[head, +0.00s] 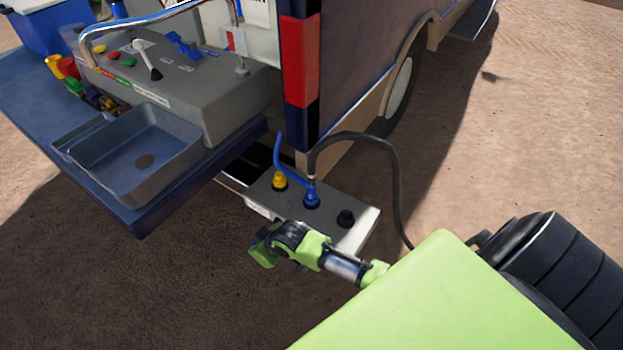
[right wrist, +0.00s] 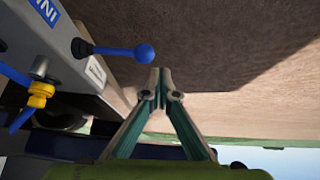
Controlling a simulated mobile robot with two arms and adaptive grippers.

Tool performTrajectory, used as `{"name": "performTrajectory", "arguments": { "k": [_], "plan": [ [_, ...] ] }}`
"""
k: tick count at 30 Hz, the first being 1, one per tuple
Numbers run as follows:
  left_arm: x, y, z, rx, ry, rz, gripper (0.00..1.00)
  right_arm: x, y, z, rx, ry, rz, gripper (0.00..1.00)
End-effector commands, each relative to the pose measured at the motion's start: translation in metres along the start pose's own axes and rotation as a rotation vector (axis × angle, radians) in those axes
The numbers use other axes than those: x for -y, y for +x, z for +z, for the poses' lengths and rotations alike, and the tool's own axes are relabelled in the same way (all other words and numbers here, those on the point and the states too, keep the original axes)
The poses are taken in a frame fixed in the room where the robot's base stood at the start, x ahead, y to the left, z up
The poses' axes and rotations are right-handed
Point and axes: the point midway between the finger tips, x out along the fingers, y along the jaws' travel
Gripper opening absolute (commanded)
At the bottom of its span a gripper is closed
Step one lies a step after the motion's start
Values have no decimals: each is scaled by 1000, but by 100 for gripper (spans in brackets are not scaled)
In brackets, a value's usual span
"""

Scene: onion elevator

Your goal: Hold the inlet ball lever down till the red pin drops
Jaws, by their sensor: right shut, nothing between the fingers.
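The inlet ball lever (right wrist: 147,54) shows in the right wrist view. It is a blue ball on a blue rod that sticks out sideways from a dark pivot on a grey panel. My right gripper (right wrist: 160,78) is shut and empty. In the picture its tips are just below and right of the ball; I cannot tell whether they touch it. In the head view part of my right arm is in front of the grey fittings box (head: 362,228), and the lever and fingertips are hidden there. I cannot make out the red pin. My left gripper is not in view.
The box carries a yellow fitting (head: 279,181), a blue fitting (head: 311,197) and a black fitting (head: 346,218). A black hose (head: 397,180) loops to the ground. A grey sink (head: 150,158) and a control console (head: 195,85) stand on the blue shelf. The dirt ground below is open.

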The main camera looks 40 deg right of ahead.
Motion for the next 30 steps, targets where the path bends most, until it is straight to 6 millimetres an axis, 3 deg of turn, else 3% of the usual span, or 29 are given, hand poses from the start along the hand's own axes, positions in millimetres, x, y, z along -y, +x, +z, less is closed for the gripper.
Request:
{"name": "performTrajectory", "arguments": {
  "k": [4,10,27,30],
  "plan": [
    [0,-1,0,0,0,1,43,4,-18,0,-3,0,0,0],
    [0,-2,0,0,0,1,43,6,-28,0,-1,0,1,0],
    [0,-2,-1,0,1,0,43,7,-29,0,-2,1,0,0],
    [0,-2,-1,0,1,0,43,6,-23,9,10,8,3,0]
  ]
}}
